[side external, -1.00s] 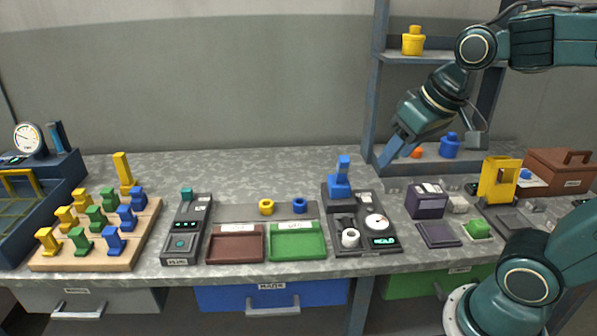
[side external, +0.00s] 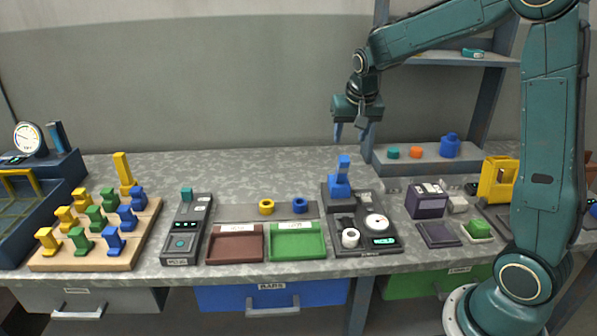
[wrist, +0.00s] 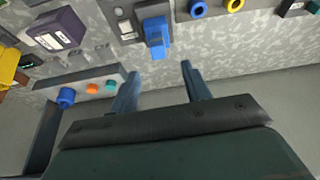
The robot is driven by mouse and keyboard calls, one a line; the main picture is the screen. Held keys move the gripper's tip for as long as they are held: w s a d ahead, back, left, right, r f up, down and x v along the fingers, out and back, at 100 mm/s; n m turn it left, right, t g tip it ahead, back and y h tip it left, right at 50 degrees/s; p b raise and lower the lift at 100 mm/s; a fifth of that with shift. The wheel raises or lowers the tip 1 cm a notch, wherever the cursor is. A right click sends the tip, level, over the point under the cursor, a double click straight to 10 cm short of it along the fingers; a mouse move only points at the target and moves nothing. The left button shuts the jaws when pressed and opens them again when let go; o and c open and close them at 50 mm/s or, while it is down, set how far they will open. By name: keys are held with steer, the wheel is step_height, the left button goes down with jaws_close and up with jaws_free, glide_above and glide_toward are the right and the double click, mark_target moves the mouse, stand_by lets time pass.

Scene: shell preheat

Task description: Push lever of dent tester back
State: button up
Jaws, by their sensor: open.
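The dent tester (side external: 362,247) is a dark flat unit near the front of the bench, with a round white dial, a lit display and a white ring on it. Its blue lever (side external: 341,177) stands upright at the back left of the unit. In the wrist view the blue lever (wrist: 157,38) lies ahead of the fingertips, a little left of the middle between them. My gripper (side external: 351,136) hangs above and behind the lever, fingers pointing down, apart from it. In the wrist view my gripper (wrist: 158,72) is open and empty.
A brown tray (side external: 236,260) and a green tray (side external: 297,258) stand left of the tester. A purple box (side external: 426,201) stands on its right. A grey ledge (side external: 425,170) with small knobs and a shelf post (side external: 383,100) stand behind on the right.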

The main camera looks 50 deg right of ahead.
steer(key=shift+w+d+f, duration=0.6)
steer(key=shift+d+f, duration=0.1)
steer(key=shift+d, duration=0.1)
glide_above(341, 182)
steer(key=shift+f, duration=6.3)
jaws_close()
